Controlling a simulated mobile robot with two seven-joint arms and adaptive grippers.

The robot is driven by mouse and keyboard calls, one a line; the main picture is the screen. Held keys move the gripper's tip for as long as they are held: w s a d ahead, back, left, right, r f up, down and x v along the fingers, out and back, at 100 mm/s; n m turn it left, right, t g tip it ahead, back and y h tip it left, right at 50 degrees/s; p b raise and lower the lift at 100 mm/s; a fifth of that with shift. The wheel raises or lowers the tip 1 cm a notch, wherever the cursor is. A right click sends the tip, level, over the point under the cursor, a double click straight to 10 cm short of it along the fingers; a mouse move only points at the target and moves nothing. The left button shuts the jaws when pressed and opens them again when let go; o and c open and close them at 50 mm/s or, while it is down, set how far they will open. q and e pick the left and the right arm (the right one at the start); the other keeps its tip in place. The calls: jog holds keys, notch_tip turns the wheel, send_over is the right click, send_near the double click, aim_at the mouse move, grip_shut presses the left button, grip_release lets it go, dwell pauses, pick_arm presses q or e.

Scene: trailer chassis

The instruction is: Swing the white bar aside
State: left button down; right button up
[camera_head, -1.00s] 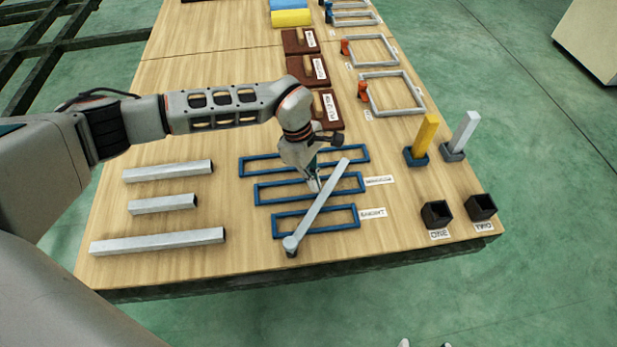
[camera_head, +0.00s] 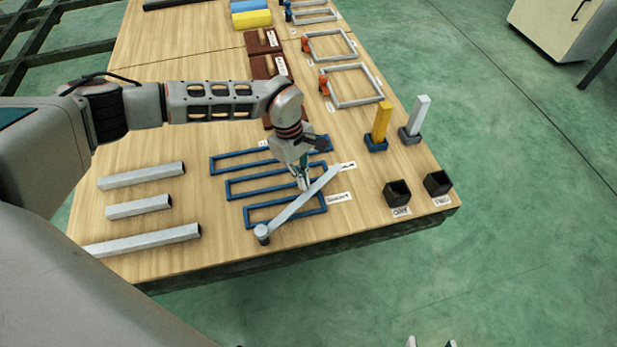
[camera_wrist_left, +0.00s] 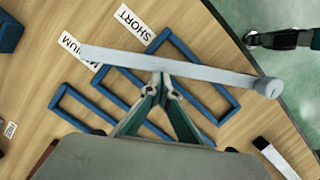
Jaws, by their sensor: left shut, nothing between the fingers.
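The white bar (camera_head: 300,203) lies diagonally over blue rectangular frames, with its round pivot end (camera_head: 262,233) near the table's front edge and its free end at the upper right. My left gripper (camera_head: 304,184) is shut and empty, with its fingertips down beside the bar's left side. In the left wrist view the closed fingertips (camera_wrist_left: 163,82) meet the edge of the bar (camera_wrist_left: 190,68) near mid-length and appear to touch it. Two pale tips at the bottom edge of the head view look like my right gripper (camera_head: 429,342), spread apart.
Blue frames (camera_head: 246,186) lie under and left of the bar, with labels at their right. Several grey bars (camera_head: 141,175) lie at the left. Black sockets (camera_head: 397,193) stand at the right, and a yellow post (camera_head: 381,122) behind them. Bare table lies between bar and sockets.

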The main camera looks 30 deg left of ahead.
pick_arm(q)
jog(key=d+m, duration=0.1)
jog(key=d, duration=0.1)
jog(key=s+d+m, duration=0.1)
jog(key=d+m, duration=0.1)
jog(key=s+d+m+g, duration=0.1)
jog(key=d, duration=0.1)
jog(key=shift+s+d+m+y+p, duration=0.25)
jog(key=shift+d+m+y+p, duration=0.05)
jog(key=shift+d+m, duration=0.1)
jog(key=shift+s+d+f+m, duration=0.15)
jog(key=shift+s+d+m, duration=0.45)
jog(key=shift+d, duration=0.1)
jog(key=shift+s+d+f, duration=0.1)
jog(key=shift+s+d, duration=0.15)
pick_arm(e)
jog(key=shift+s+d+f, duration=0.35)
jog(key=shift+s+d, duration=0.05)
jog(key=shift+d, duration=0.1)
jog(key=shift+w+a+r, duration=0.1)
jog(key=shift+w, duration=0.1)
